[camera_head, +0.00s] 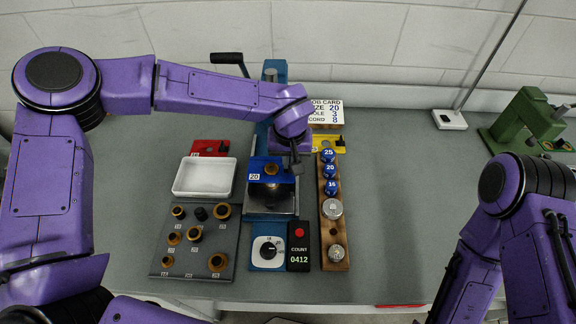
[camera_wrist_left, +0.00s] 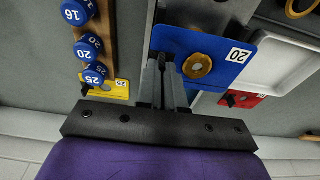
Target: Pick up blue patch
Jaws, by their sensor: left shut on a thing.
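The blue patch (camera_head: 258,188) is a flat blue plate labelled 20 with a brass ring on it. It is over the metal bed of the blue-framed machine (camera_head: 283,205), in the middle of the head view. My left gripper (camera_head: 295,168) reaches it from behind and is shut on its right edge. In the left wrist view the closed fingers (camera_wrist_left: 163,68) meet the edge of the blue patch (camera_wrist_left: 235,72), and the brass ring sits beside them. I cannot tell how far the patch is above the bed. My right gripper is out of view.
A white tray (camera_head: 204,190) and a grey board (camera_head: 190,262) with several brass rings lie left. A red patch (camera_head: 203,144) and yellow patch (camera_head: 341,145) lie behind. A wooden rack (camera_head: 326,225) with blue-capped pieces stands right. The bench right of it is clear up to the green machine (camera_head: 520,118).

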